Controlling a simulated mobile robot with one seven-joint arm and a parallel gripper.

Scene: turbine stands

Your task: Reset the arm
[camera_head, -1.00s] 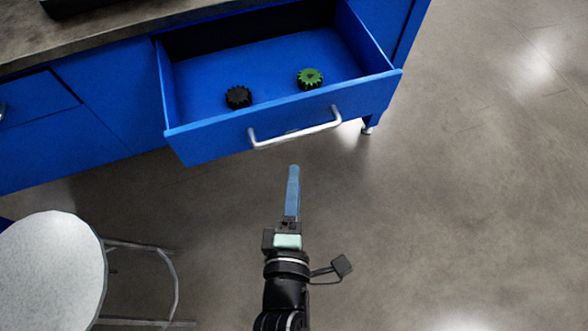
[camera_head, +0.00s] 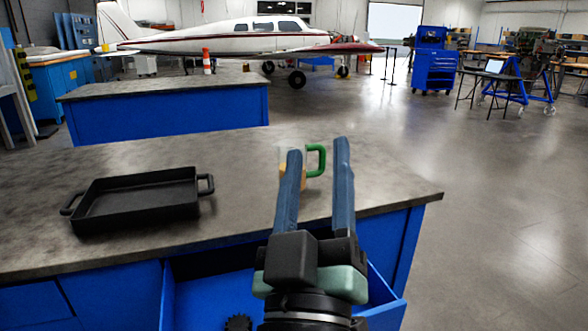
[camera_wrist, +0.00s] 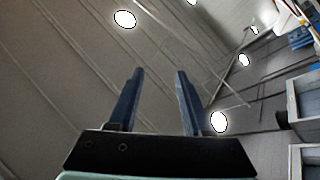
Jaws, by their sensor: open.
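My gripper (camera_head: 317,158) is raised in front of the workbench in the head view, fingers pointing up. Its two blue fingers are apart with nothing held between them. In the wrist view my gripper (camera_wrist: 159,78) is also open and empty, facing the ceiling and its lights. Behind the fingers, a mug with a green handle (camera_head: 317,160) stands on the bench top, partly hidden by the left finger. Below, the blue drawer (camera_head: 385,300) is open, partly hidden by my arm. A black gear (camera_head: 238,323) shows in it at the picture's bottom edge.
The grey bench top (camera_head: 240,165) carries a black tray (camera_head: 140,200) at the left. A second blue bench (camera_head: 170,115) stands behind. Farther back are a white airplane (camera_head: 230,40) and a blue tool cart (camera_head: 434,65). The floor at the right is open.

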